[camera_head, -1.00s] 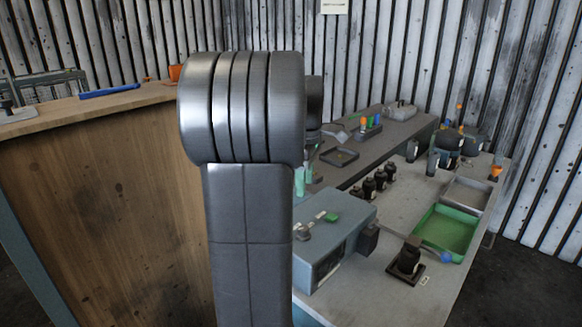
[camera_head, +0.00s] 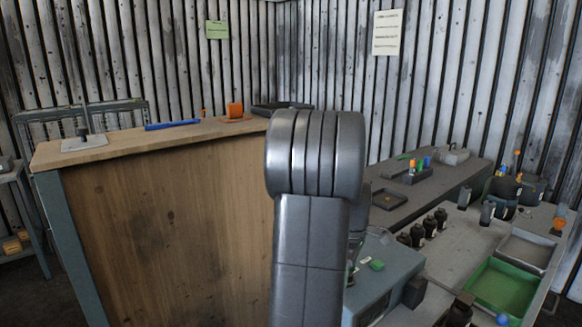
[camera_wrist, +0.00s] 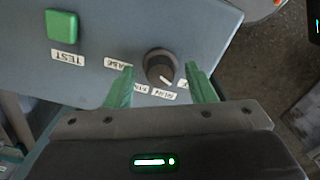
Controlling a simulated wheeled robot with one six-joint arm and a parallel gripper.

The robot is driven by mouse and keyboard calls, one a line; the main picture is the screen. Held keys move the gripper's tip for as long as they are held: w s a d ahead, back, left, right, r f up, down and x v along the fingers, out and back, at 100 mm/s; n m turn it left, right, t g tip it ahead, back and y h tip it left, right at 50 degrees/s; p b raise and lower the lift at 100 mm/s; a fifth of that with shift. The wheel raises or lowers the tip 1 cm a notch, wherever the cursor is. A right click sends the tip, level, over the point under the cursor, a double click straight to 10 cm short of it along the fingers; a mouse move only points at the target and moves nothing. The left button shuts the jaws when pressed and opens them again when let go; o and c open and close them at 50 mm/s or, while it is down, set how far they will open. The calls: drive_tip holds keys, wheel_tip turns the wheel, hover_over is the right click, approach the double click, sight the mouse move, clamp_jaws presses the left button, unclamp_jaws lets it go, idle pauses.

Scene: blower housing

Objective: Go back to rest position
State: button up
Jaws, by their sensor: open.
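My gripper (camera_wrist: 160,72) shows in the wrist view with its two green fingers apart. A round dark knob (camera_wrist: 159,64) on a blue-grey control box (camera_wrist: 205,22) appears between the fingertips; I cannot tell whether they touch it. A green square button (camera_wrist: 61,26) with a TEST label sits left of the knob. In the head view, my grey arm stands upright in front of the control box (camera_head: 392,284) and hides part of it. The box's green button (camera_head: 376,264) shows there. My gripper is mostly hidden behind the arm in that view.
A tall wooden-sided bench (camera_head: 165,225) stands at left with a blue tool (camera_head: 172,125) and an orange part (camera_head: 235,110) on top. The grey table at right holds several black parts (camera_head: 429,226), a green tray (camera_head: 503,286) and a grey tray (camera_head: 525,249).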

idle(0.3)
wheel_tip(320, 180, up, 14)
wheel_tip(320, 180, down, 13)
drive_tip(key=shift+f, duration=0.55)
drive_tip(key=m+b, duration=0.1)
drive_tip(key=m, duration=0.4)
drive_tip(key=shift+m, duration=0.4)
drive_tip(key=m+b, duration=0.1)
drive_tip(key=m, duration=0.4)
drive_tip(key=m+b, duration=0.1)
drive_tip(key=m, duration=0.4)
drive_tip(key=shift+m, duration=0.4)
drive_tip(key=m+b, duration=0.2)
drive_tip(key=m, duration=0.1)
drive_tip(key=shift+m, duration=1.1)
